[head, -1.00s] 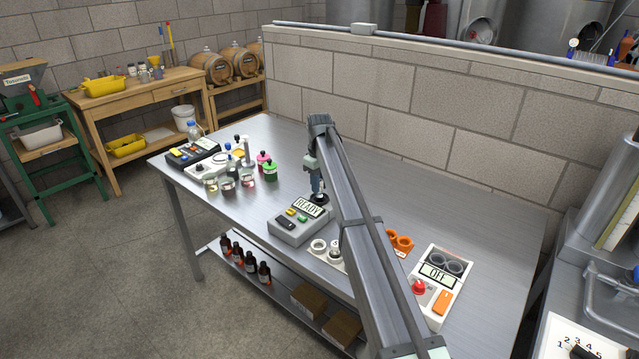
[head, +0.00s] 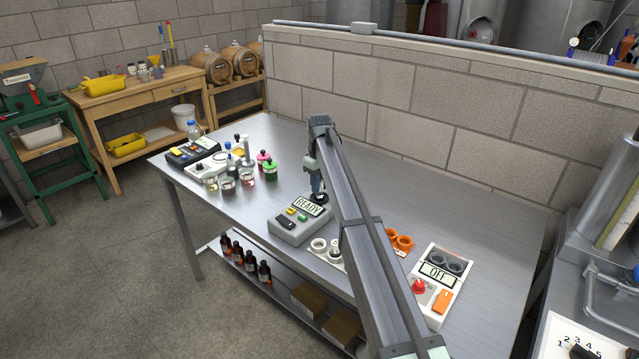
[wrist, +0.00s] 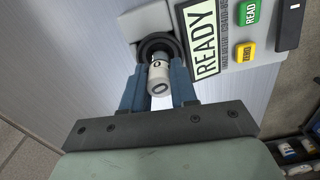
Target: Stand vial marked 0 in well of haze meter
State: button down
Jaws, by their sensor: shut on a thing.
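The haze meter (head: 287,228) is a grey box on the steel table, its display reading READY. Its display also shows in the wrist view (wrist: 203,38). Its well is a black ring (wrist: 146,45) beside the display. My gripper (wrist: 159,78) has its blue fingers shut on the vial marked 0 (wrist: 159,88), which has a white cap with a 0 on it. The vial lines up with the ring, its far end at the opening. How deep it sits is hidden. In the head view my gripper (head: 317,186) is over the well and the vial cannot be made out.
A rack with white rings (head: 318,245) stands right of the meter, partly behind my arm. Orange holders (head: 402,242) and a white device reading OFF (head: 444,285) are farther right. Jars and bottles (head: 228,185) stand to the left. The table behind the meter is clear.

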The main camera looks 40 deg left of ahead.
aim_at(319, 197)
jog(key=shift+f, duration=1.45)
dwell(0.3)
jog(key=shift+f, duration=0.2)
